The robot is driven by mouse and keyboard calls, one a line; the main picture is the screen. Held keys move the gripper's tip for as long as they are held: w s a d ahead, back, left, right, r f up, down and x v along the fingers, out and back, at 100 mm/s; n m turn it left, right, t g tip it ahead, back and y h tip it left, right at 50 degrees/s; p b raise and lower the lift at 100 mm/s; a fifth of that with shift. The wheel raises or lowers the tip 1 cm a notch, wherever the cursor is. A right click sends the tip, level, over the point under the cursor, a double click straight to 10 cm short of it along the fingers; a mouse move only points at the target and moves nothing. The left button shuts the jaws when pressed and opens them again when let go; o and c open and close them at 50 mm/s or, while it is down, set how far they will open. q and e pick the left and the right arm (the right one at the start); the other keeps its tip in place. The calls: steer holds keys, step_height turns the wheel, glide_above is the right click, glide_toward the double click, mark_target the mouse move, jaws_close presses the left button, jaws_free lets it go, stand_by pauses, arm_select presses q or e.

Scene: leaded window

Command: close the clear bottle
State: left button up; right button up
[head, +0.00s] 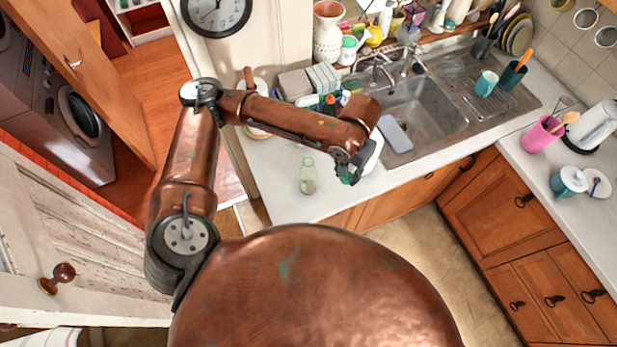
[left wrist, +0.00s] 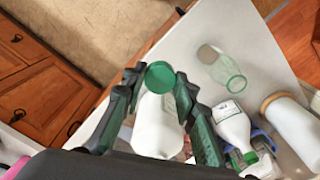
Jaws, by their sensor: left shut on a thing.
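The clear bottle (head: 307,177) stands upright on the worktop, left of my left gripper (head: 350,174) in the head view. It is pale green glass with an open, uncapped mouth; it also shows in the left wrist view (left wrist: 222,68), to the right of the fingers. My left gripper (left wrist: 158,88) is shut on a round green cap (left wrist: 159,77), held between its fingertips. The cap shows as a small green patch in the head view (head: 347,180). The cap is apart from the clear bottle. My right gripper is not in view.
A white bottle (left wrist: 157,135) stands close behind the held cap. Another white bottle with a green cap (left wrist: 234,128) and a paper roll (left wrist: 292,122) are nearby. The sink (head: 425,112) lies to the right. The worktop around the clear bottle is free.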

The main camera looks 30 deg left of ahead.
arm_select(q)
step_height(320, 180, down, 16)
steer(key=d+n+b, duration=0.2)
steer(key=b, duration=1.1)
steer(key=shift+s+d+b, duration=0.25)
steer(key=shift+s+b, duration=0.1)
steer(key=shift+b, duration=0.05)
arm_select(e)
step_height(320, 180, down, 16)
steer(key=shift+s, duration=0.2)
arm_select(q)
steer(key=shift+r, duration=0.1)
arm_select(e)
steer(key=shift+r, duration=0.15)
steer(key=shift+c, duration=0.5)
